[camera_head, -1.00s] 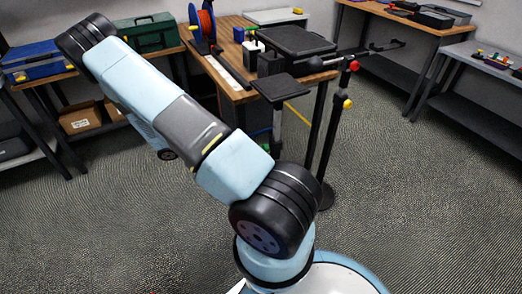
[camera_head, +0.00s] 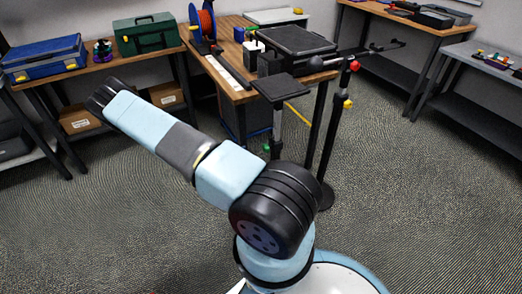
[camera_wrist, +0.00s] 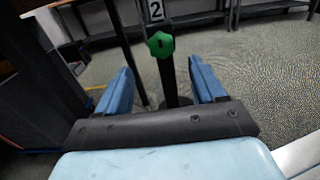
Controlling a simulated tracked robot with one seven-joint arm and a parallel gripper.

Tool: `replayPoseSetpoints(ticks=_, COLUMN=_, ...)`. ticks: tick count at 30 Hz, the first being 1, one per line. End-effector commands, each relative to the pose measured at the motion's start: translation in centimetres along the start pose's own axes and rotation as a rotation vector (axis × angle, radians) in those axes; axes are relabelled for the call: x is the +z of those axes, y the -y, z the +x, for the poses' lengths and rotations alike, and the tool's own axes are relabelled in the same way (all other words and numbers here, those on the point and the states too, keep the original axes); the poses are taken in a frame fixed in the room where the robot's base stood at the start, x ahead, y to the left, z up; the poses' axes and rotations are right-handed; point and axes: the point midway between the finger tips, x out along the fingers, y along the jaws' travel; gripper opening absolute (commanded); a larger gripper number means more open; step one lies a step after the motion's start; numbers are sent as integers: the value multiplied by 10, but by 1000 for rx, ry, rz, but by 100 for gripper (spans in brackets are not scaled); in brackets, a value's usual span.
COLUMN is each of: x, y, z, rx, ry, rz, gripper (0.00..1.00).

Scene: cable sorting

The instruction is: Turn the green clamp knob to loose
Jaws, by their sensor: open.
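The green clamp knob (camera_wrist: 160,44) is a lobed knob with a dark mark on its face. In the wrist view it sits on a dark upright post (camera_wrist: 168,78), just below a plate marked 2 (camera_wrist: 155,11). My gripper (camera_wrist: 160,66) has its two blue fingers wide apart and empty. The knob shows between and beyond the fingertips, apparently touching neither. In the head view a small green spot (camera_head: 267,148), likely this knob, shows low on the post under a small black platform (camera_head: 280,87). My gripper is hidden in the head view.
A wooden bench (camera_head: 235,92) with a red cable reel (camera_head: 207,24) and black box stands behind the platform. A black stand with a red knob (camera_head: 354,65) and a yellow knob (camera_head: 347,104) is to its right. A dark upright leg (camera_wrist: 128,50) is left of the knob.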

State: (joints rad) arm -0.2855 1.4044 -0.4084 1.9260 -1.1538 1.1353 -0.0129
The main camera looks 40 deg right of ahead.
Motion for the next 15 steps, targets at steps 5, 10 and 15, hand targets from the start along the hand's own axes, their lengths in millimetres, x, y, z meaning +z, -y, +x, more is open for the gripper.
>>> replayPoseSetpoints(ticks=5, x=0, y=1, z=33, rx=-3, ry=1, rz=-1, gripper=69)
replayPoseSetpoints(ticks=10, x=0, y=1, z=61, rx=-3, ry=1, rz=0, gripper=69)
replayPoseSetpoints(ticks=15, x=0, y=1, z=79, rx=-2, ry=-1, rz=0, gripper=69)
